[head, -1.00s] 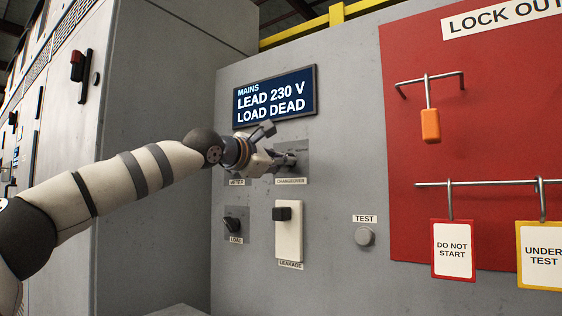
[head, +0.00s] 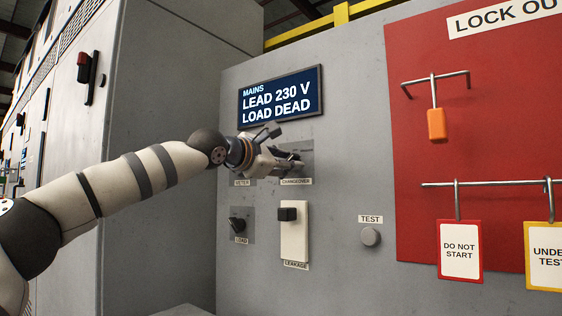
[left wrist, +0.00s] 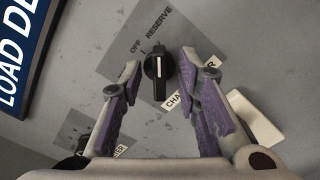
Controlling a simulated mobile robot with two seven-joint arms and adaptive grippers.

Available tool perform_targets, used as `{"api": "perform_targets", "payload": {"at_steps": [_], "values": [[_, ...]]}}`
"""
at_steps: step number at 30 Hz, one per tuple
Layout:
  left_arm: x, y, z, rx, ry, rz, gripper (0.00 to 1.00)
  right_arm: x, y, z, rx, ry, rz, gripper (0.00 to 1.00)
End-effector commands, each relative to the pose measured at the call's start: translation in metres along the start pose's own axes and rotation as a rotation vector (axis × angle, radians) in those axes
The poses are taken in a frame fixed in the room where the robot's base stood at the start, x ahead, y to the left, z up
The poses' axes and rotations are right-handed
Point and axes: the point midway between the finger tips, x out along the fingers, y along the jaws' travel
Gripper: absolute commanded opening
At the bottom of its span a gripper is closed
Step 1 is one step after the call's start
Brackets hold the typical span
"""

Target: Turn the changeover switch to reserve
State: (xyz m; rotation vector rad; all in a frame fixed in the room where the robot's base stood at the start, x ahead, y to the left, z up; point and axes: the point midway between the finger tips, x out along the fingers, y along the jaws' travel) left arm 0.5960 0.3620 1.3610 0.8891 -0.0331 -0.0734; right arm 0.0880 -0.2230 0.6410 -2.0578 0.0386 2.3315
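The changeover switch (left wrist: 158,76) is a black knob with a white line on a grey plate (left wrist: 112,60), clear in the left wrist view. OFF and RESERVE are printed above it. The white line runs upright in that view, roughly in line with RESERVE; I cannot tell which end is the pointer. My left gripper (left wrist: 159,65) is open, with one finger on each side of the knob and a small gap to each. In the head view my left gripper (head: 287,148) is at the changeover plate and largely hides the knob. My right gripper is not in view.
The mains display (head: 280,95) above reads LEAD 230 V, LOAD DEAD. Below are the load switch (head: 238,224), the white leakage device (head: 294,235) and the test button (head: 371,236). A red lockout board (head: 430,190) with hanging tags is to the right.

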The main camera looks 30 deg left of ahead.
Motion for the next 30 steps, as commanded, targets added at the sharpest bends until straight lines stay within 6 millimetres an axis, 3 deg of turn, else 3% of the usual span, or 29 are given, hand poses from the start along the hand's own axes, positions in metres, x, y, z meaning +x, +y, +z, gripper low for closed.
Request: {"api": "perform_targets", "payload": {"at_steps": [9, 15, 30], "values": [[-0.077, 0.002, 0.001, -0.002, -0.005, 0.004, 0.3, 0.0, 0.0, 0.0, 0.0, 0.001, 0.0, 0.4], [-0.111, 0.001, 0.0, -0.002, -0.002, 0.002, 0.3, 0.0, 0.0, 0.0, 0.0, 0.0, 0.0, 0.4], [-0.117, 0.0, 0.0, -0.001, 0.0, 0.0, 0.3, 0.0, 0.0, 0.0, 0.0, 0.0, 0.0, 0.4]]}}
